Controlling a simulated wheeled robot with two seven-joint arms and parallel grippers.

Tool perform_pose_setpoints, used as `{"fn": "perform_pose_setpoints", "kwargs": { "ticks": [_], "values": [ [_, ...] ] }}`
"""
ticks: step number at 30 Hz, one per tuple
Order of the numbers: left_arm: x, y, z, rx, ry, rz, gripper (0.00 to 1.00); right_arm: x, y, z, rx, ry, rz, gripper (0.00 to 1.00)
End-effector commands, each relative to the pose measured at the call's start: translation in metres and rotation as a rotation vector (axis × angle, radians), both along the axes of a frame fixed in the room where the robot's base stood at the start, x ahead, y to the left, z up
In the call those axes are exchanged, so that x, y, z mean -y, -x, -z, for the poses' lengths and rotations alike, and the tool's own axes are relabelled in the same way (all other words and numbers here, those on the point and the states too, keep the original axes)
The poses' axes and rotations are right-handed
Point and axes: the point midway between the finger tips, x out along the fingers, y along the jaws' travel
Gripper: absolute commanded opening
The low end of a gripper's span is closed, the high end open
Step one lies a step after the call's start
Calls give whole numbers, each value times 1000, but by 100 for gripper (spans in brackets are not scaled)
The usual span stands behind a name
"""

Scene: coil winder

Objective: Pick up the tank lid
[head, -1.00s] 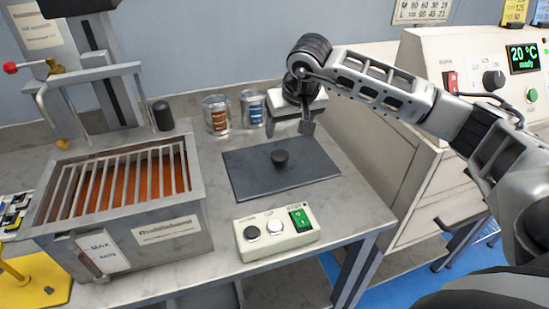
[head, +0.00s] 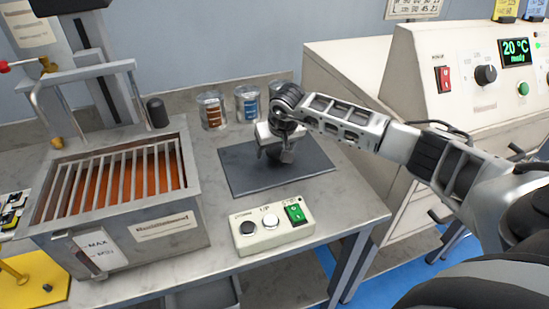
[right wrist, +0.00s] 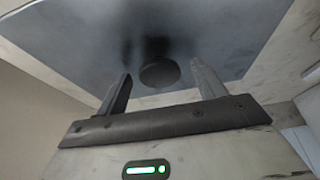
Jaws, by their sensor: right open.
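The tank lid (head: 305,171) is a flat dark grey plate lying on the bench, right of the tank (head: 150,225). Its round black knob (right wrist: 160,72) shows in the right wrist view, just beyond and between the two fingertips. My right gripper (head: 275,157) is over the lid in the head view and hides the knob there. In the right wrist view the right gripper (right wrist: 158,85) is open, with a finger toward each side of the knob. I cannot tell whether the fingers touch it. My left gripper is not in view.
A control box (head: 270,230) with two round buttons and a green switch sits in front of the lid. Several cans, such as the blue-labelled one (head: 248,105), stand behind it. A cream machine (head: 460,80) stands at the right.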

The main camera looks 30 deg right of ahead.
Motion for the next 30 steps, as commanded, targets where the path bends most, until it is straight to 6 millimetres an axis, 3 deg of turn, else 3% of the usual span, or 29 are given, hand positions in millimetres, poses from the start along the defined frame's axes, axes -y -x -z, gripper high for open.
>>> {"fn": "perform_pose_setpoints", "kwargs": {
  "ticks": [4, 5, 11, 12, 23, 28, 30],
  "values": [
    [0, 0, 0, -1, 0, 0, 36, 0, 0, 0, 1, 0, 0, 69],
    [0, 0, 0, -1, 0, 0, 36, 0, 0, 0, 1, 0, 0, 64],
    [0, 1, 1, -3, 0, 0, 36, 0, 0, -1, 1, 0, 0, 8],
    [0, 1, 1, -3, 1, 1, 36, 0, -1, -2, 4, -1, 0, 6],
    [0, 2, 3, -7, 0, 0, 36, 0, -2, -9, 7, -1, 0, 6],
    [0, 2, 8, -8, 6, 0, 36, 0, -2, -34, 11, 0, -1, 6],
    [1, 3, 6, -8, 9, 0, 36, -3, 10, -49, 11, 2, -4, 6]
  ]
}}
